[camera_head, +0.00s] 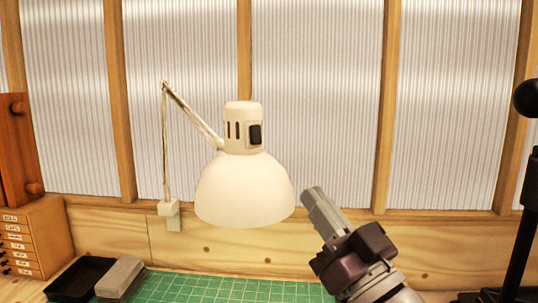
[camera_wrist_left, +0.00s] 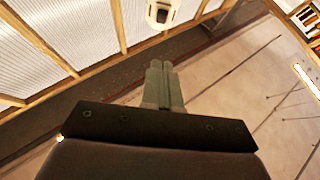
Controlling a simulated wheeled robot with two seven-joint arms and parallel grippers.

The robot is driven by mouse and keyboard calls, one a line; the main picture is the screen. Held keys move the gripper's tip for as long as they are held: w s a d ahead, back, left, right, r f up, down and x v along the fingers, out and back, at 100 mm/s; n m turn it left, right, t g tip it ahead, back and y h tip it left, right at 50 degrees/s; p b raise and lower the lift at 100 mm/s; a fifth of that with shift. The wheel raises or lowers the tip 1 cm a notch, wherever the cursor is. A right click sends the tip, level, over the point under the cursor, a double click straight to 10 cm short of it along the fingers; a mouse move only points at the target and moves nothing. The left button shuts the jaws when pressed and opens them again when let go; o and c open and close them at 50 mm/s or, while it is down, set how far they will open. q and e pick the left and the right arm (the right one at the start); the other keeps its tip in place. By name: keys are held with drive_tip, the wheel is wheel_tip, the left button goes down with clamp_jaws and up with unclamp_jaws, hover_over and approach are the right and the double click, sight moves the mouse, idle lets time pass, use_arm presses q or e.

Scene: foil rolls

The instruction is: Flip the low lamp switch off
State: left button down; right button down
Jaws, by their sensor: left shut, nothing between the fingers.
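A cream desk lamp (camera_head: 243,190) hangs on a jointed arm in front of the ribbed panels in the head view. Its black rocker switch (camera_head: 255,135) is on the right side of the lamp's neck. Which way the rocker is tipped is too small to tell. My left gripper (camera_head: 313,193) is to the right of the shade and below the switch, its shut fingers pointing up and left, with nothing between them. In the left wrist view, the shut fingers (camera_wrist_left: 161,66) point toward part of the lamp (camera_wrist_left: 163,8) at the top edge. My right gripper is not in view.
A green cutting mat (camera_head: 210,289) covers the bench below. A black tray (camera_head: 80,278) and a grey block (camera_head: 120,278) lie at its left, beside a small drawer cabinet (camera_head: 38,240). A black stand with a ball top (camera_head: 527,98) is at the right edge.

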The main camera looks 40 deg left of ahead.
use_arm(q)
drive_tip(key=p, duration=0.6)
approach(257, 138)
wheel_tip(257, 138, up, 4)
drive_tip(key=a, duration=0.2)
drive_tip(key=w+a+p, duration=0.1)
drive_tip(key=shift+a+p, duration=0.3)
drive_tip(key=shift+a, duration=0.1)
drive_tip(key=shift+w+a+f, duration=0.3)
drive_tip(key=shift+a+f, duration=0.05)
drive_tip(key=shift+a, duration=0.05)
